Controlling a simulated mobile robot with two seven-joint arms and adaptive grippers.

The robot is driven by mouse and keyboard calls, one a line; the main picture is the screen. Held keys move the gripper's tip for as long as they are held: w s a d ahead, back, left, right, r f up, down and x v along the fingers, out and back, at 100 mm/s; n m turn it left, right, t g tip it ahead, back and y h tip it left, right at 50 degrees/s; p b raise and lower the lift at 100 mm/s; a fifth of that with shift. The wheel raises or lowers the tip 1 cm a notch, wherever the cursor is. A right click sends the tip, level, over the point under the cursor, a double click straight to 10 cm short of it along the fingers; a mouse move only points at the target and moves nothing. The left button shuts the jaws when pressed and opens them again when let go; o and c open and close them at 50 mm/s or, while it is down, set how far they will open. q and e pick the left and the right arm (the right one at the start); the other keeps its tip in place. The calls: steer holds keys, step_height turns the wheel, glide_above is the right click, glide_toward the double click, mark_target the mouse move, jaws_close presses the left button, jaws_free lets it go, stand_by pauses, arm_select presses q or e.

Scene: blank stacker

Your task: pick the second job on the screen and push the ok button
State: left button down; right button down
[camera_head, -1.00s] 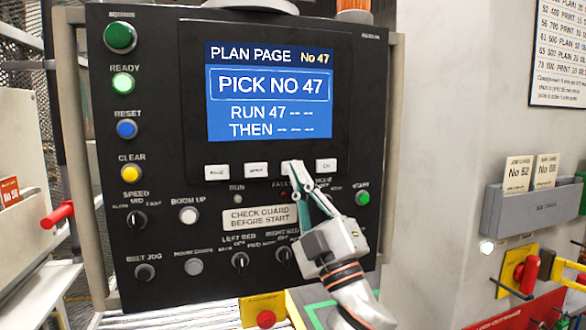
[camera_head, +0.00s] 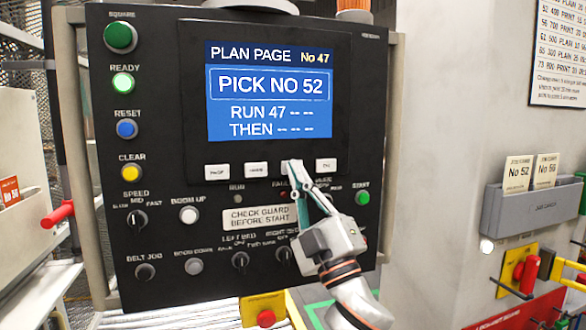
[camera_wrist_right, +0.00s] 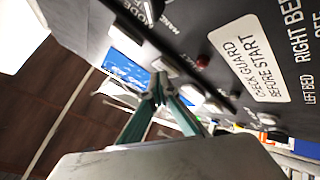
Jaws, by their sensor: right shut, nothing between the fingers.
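The screen (camera_head: 268,92) on the black panel reads PLAN PAGE No 47, PICK NO 52 in a framed line, then RUN 47 and THEN with dashes. White buttons sit in a row below it: a left one (camera_head: 217,172), a second (camera_head: 256,169) and the far right one (camera_head: 326,165), whose small label looks like OK. My right gripper (camera_head: 292,167) is shut and empty, its tips over the third button's place, left of the far right button. The tips mostly hide that third button; contact is unclear. In the right wrist view the tips (camera_wrist_right: 157,88) are close to the button row. My left gripper is not in view.
A green START button (camera_head: 362,198) lies right of my gripper, and a CHECK GUARD plate (camera_head: 260,217) below left. A grey holder (camera_head: 533,212) on the right wall has cards No 52 and No 56. A red button (camera_head: 266,318) is at the bottom.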

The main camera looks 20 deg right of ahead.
stand_by(0.5)
steer(key=shift+s+p, duration=0.35)
steer(key=shift+s, duration=0.4)
steer(key=s+p, duration=0.1)
steer(key=s, duration=0.4)
steer(key=shift+d+p, duration=0.1)
steer(key=shift+p, duration=0.2)
stand_by(0.9)
